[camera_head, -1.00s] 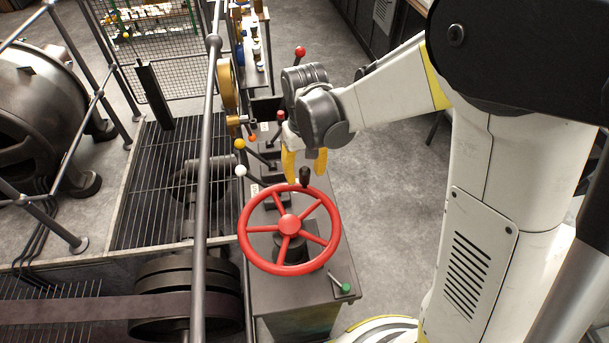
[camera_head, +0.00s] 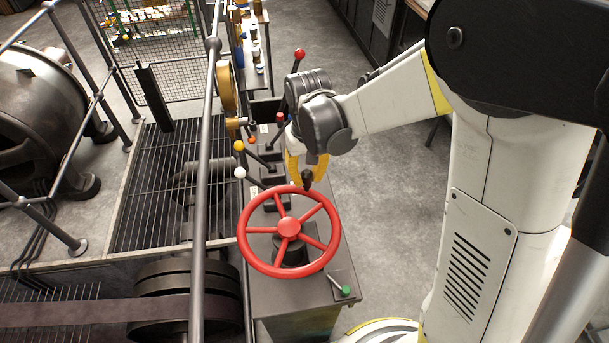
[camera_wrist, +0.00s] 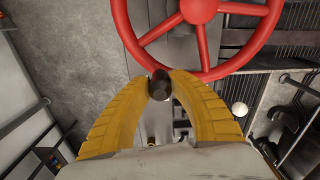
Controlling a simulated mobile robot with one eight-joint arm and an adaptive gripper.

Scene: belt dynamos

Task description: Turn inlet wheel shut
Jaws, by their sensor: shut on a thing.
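The red inlet wheel (camera_head: 289,228) is a spoked handwheel on top of the dark pedestal in the head view. Its rim and hub also show at the top of the wrist view (camera_wrist: 198,10). A dark crank knob (camera_head: 307,178) stands up from the rim at the wheel's far side. My gripper (camera_head: 307,172), with yellow ribbed fingers, is shut on this knob. In the wrist view the knob (camera_wrist: 160,85) sits between the two fingertips, just outside the rim. The fingers hide part of the knob in the head view.
Levers with a yellow ball (camera_head: 239,146), a white ball (camera_head: 240,172) and red knobs stand behind and left of the wheel. A green-tipped lever (camera_head: 346,290) is at the front right. A grey railing (camera_head: 203,150) runs close on the left. Open floor lies right.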

